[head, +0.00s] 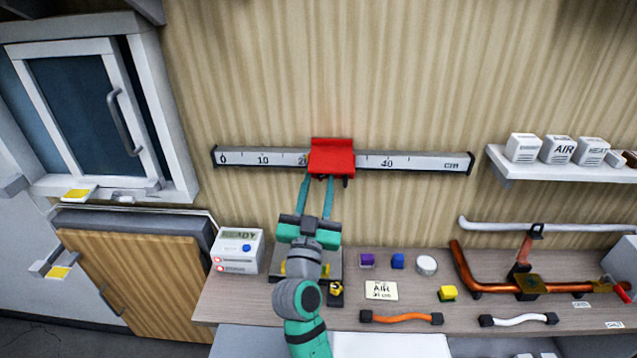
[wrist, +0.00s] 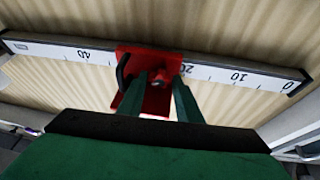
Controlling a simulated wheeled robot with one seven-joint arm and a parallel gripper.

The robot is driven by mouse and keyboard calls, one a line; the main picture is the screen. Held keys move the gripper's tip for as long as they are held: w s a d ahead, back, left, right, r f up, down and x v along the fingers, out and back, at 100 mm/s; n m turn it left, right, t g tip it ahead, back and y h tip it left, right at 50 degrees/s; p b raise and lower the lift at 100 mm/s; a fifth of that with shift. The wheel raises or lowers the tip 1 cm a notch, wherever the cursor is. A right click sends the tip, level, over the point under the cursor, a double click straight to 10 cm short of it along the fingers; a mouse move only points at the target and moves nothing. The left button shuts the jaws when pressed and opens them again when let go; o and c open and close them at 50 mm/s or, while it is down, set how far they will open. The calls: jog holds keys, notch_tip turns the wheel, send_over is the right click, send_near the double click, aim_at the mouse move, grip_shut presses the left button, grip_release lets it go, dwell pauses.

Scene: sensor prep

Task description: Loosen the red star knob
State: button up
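A red carriage (head: 332,155) sits on the white ruler rail (head: 262,159) on the wall, between the 20 and 40 marks. In the wrist view the carriage (wrist: 130,58) shows from below, with a small red knob (wrist: 158,84) under it. My gripper (head: 317,181) reaches up to the carriage's lower edge, its two teal fingers apart. In the wrist view the fingers of my gripper (wrist: 161,80) stand on either side of the knob, partly covering it. I cannot tell whether either finger touches it. In the head view the knob is not clear.
A dark handle (wrist: 123,70) hangs at the carriage beside one finger. Below, the bench (head: 410,290) holds a READY display box (head: 238,251), an AIR card (head: 381,290), small blocks and copper pipework (head: 490,288). A shelf (head: 560,170) with white boxes is at right.

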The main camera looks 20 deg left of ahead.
jog(key=c, duration=0.5)
jog(key=shift+c, duration=0.2)
jog(key=shift+n, duration=0.5)
jog(key=n+y, duration=0.1)
jog(key=n, duration=0.1)
jog(key=n+y, duration=0.1)
jog(key=n, duration=0.1)
jog(key=shift+w+d+y, duration=0.1)
jog(key=shift+d+y, duration=0.1)
jog(key=shift+y, duration=0.1)
jog(key=n+y, duration=0.1)
jog(key=n, duration=0.1)
jog(key=n+g+y, duration=0.1)
jog(key=n, duration=0.2)
jog(key=shift+d+r+g+y, duration=0.1)
jog(key=shift+d+g+y, duration=0.1)
jog(key=shift+g+y, duration=0.1)
jog(key=n+g+y, duration=0.1)
jog(key=n, duration=0.2)
jog(key=n+g+y, duration=0.1)
jog(key=n, duration=0.2)
jog(key=n+g+y, duration=0.1)
jog(key=n, duration=0.2)
jog(key=shift+r, duration=0.15)
jog(key=o, duration=1.1)
jog(key=shift+d, duration=0.1)
jog(key=shift+c, duration=0.2)
